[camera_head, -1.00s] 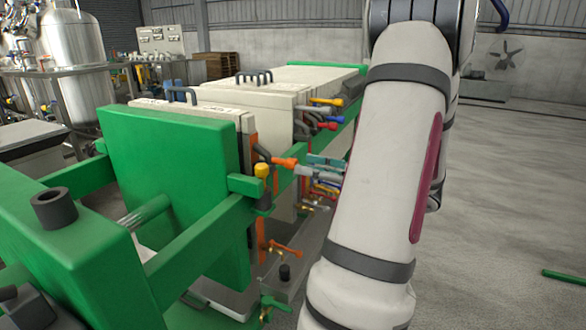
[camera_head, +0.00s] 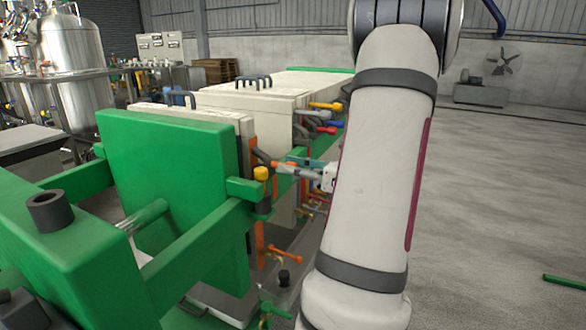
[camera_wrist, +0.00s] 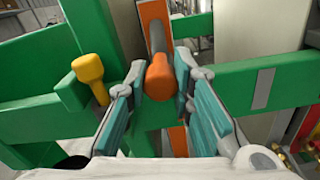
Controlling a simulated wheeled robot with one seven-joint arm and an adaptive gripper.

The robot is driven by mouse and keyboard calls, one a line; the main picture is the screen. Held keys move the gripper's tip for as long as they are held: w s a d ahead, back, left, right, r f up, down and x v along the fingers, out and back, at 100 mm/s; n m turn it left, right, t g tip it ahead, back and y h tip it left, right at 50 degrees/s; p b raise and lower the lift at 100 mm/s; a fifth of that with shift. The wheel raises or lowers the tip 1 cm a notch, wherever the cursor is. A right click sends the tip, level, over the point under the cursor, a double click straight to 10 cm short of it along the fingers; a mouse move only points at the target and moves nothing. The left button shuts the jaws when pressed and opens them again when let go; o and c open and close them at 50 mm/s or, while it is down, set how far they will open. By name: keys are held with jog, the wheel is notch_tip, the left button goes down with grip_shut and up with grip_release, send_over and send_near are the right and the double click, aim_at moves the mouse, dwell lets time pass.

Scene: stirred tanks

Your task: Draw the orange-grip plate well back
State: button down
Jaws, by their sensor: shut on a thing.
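The orange grip (camera_wrist: 160,78) ends a dark handle on a plate with an orange edge (camera_wrist: 154,12). In the head view the grip (camera_head: 281,166) sticks out sideways from the plate stack, and the plate's orange edge (camera_head: 259,238) shows below. My gripper (camera_wrist: 160,72), with teal-padded fingers, has one finger on each side of the grip and is shut on it. In the head view my gripper (camera_head: 290,167) is at the grip, partly hidden by my arm. Most of the plate is hidden behind the green end plate and pale plates.
A green end plate (camera_head: 165,170) and green side rail (camera_head: 205,233) frame the stack. A yellow knob (camera_wrist: 88,70) stands just left of my gripper. Pale plates (camera_head: 245,100) with red, blue and yellow handles lie behind.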

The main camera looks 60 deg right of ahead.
jog(key=shift+d+p, duration=0.8)
jog(key=shift+d, duration=0.25)
jog(key=c, duration=1.4)
grip_release()
jog(key=shift+o, duration=0.2)
jog(key=shift+s+f, duration=0.1)
